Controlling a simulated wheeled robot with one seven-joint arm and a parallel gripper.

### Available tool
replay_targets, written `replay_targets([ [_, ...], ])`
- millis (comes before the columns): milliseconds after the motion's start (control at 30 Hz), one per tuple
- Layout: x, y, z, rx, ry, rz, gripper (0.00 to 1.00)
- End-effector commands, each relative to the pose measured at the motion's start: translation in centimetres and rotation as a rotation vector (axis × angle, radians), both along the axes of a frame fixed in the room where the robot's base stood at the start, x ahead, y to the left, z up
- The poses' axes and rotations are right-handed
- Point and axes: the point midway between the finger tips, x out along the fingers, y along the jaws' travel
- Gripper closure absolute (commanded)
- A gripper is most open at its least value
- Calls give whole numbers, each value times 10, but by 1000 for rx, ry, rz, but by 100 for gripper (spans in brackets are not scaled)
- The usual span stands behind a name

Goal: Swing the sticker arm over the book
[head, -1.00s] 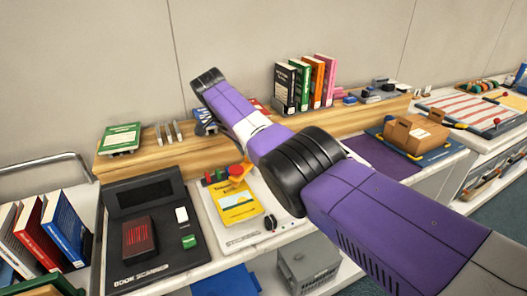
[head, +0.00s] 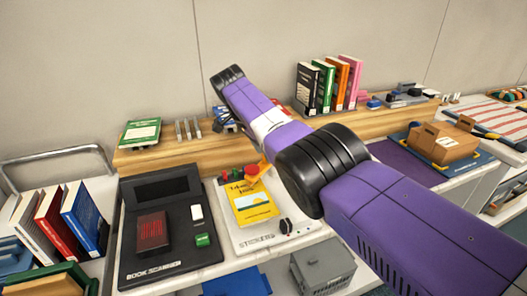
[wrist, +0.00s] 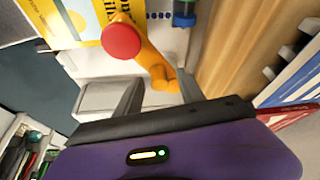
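The yellow book (head: 255,210) lies on the white sticker station (head: 285,237). The orange sticker arm (head: 265,165) with its red knob (head: 251,171) shows at the book's far edge. In the wrist view, the red knob (wrist: 121,42) overlaps the edge of the yellow book (wrist: 72,22), and the orange sticker arm (wrist: 157,66) runs back from it. My gripper (wrist: 160,84) is open, its two fingers spread with the rear end of the sticker arm showing between or just beyond their tips. I cannot tell whether they touch. In the head view my gripper is hidden behind my arm.
A black book scanner (head: 135,265) with a dark red book (head: 151,232) stands left of the station. A wooden ledge (head: 160,165) with upright books (head: 327,88) runs behind. A grey box (head: 322,268) sits below the counter, and a cardboard carton (head: 445,143) is at right.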

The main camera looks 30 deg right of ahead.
Motion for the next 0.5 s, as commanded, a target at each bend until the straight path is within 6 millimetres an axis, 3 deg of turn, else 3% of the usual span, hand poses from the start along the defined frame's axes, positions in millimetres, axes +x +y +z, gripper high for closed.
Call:
replay_targets([
  [167,0,1,4,0,1,0,54],
  [500,-1,21,50,0,-1,-1,54],
])
